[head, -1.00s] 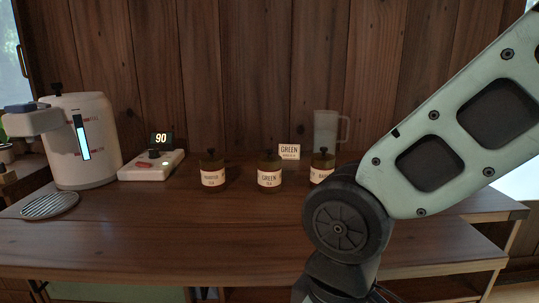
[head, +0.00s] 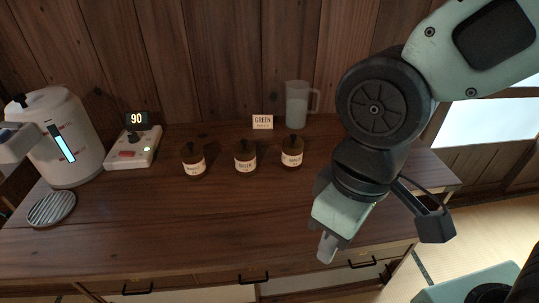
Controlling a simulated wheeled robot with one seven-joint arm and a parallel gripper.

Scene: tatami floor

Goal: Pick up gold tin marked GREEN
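Three small dark gold-brown tins with white labels stand upright in a row on the wooden counter. The middle tin's label reads GREEN (head: 245,157). The left tin (head: 193,160) and the right tin (head: 292,152) have labels too small to read surely now. My gripper (head: 327,250) hangs over the front right of the counter, to the right of and nearer than the tins, apart from all of them. Its fingers are small and seen from one side, so their opening does not show. I see nothing held in it.
A small GREEN card (head: 262,122) and a clear pitcher (head: 297,105) stand behind the tins. A control box with a display reading 90 (head: 133,150), a white dispenser (head: 66,140) and a round drip grate (head: 52,209) are at left. The counter's front middle (head: 190,225) is clear.

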